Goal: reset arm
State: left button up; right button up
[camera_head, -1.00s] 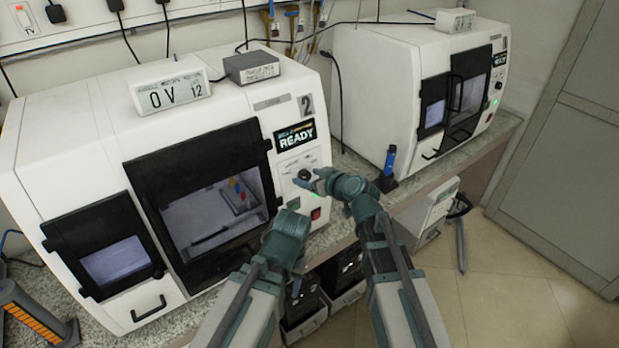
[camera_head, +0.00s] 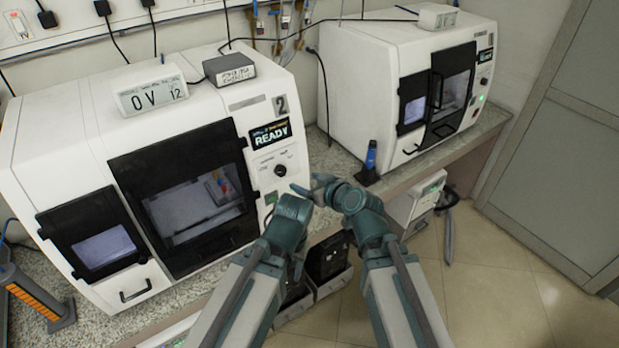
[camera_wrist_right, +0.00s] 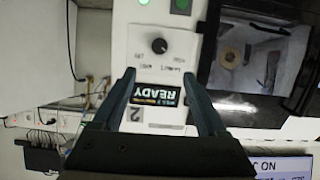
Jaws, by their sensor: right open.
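My right gripper (camera_head: 312,187) is open and empty, just to the right of the control panel of white machine 2 (camera_head: 60,130). The panel has a black knob (camera_head: 280,170) and a screen reading READY (camera_head: 270,134). In the right wrist view the spread fingers of my right gripper (camera_wrist_right: 161,78) frame the READY screen (camera_wrist_right: 155,94), with the knob (camera_wrist_right: 159,46) beyond. The wrist of my left arm shows in the head view beside the right one; its jaws are hidden.
A second white machine (camera_head: 375,70) stands at the back right. A blue-and-black object (camera_head: 370,160) stands on the counter between the machines. An orange-striped dark object (camera_head: 35,300) is at the left. Open floor (camera_head: 500,270) lies at the right.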

jog(key=shift+w+f, duration=0.1)
jog(key=shift+w, duration=0.05)
jog(key=s+d+f+m+g+h, duration=0.4)
jog(key=s+d+f+g, duration=0.15)
jog(key=d, duration=0.35)
jog(key=s+d+f+m+g+h, duration=0.3)
jog(key=s+d+f+g+h, duration=0.15)
jog(key=s+d+f, duration=0.35)
jog(key=s+a+f+n+b, duration=0.3)
jog(key=s+a+b, duration=0.1)
jog(key=a, duration=0.6)
jog(key=shift+s+n+g, duration=0.3)
jog(key=shift+s+g, duration=0.1)
jog(key=shift+s, duration=0.1)
